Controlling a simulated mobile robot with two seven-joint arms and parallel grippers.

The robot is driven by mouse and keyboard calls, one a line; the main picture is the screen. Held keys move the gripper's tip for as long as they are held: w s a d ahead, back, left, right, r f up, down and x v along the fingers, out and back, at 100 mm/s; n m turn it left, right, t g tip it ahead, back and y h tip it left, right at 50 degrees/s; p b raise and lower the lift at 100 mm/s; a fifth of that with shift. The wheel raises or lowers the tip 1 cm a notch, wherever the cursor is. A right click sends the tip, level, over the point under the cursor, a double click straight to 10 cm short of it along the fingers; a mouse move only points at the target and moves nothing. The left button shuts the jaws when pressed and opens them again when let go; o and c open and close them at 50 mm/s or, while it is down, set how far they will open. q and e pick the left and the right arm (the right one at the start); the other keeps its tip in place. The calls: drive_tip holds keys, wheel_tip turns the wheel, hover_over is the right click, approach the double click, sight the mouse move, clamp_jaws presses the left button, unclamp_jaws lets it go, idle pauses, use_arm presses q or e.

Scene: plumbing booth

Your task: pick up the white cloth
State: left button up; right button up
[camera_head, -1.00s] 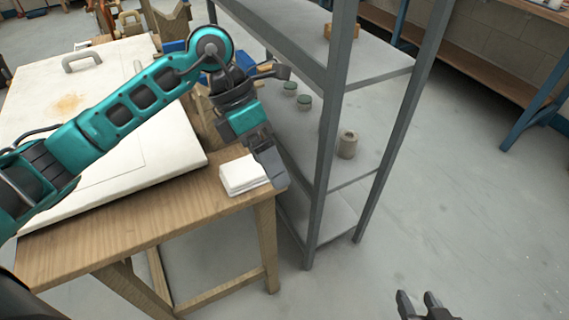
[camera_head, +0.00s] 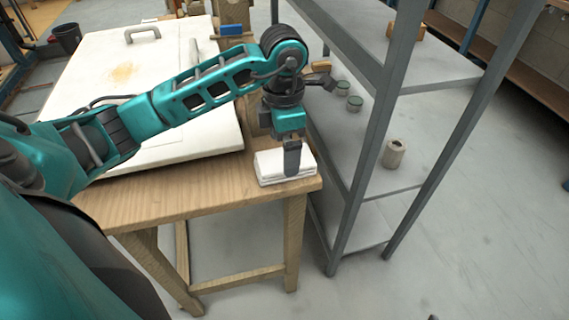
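The white cloth (camera_head: 270,170) is a folded stack lying on the front right corner of the wooden table (camera_head: 150,195). My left gripper (camera_head: 292,168) points down at the cloth's right part, with a dark finger in front of it. The other finger is hidden, so I cannot tell whether the gripper is open or shut on the cloth. The cloth appears to rest on the tabletop. My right gripper is out of view, apart from perhaps a tiny dark tip at the bottom edge.
A large white panel (camera_head: 120,90) with a handle covers the back of the table. A grey metal shelf unit (camera_head: 385,130) stands close to the table's right side. The floor at right is clear.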

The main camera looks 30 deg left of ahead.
use_arm(q)
wheel_tip(320, 180, down, 4)
drive_tip(key=shift+r, duration=0.1)
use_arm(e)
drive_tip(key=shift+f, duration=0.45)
use_arm(q)
drive_tip(key=c, duration=1)
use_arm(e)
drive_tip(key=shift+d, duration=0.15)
use_arm(q)
drive_tip(key=shift+r, duration=0.1)
drive_tip(key=shift+r+p, duration=2.45)
drive_tip(key=shift+r, duration=7.45)
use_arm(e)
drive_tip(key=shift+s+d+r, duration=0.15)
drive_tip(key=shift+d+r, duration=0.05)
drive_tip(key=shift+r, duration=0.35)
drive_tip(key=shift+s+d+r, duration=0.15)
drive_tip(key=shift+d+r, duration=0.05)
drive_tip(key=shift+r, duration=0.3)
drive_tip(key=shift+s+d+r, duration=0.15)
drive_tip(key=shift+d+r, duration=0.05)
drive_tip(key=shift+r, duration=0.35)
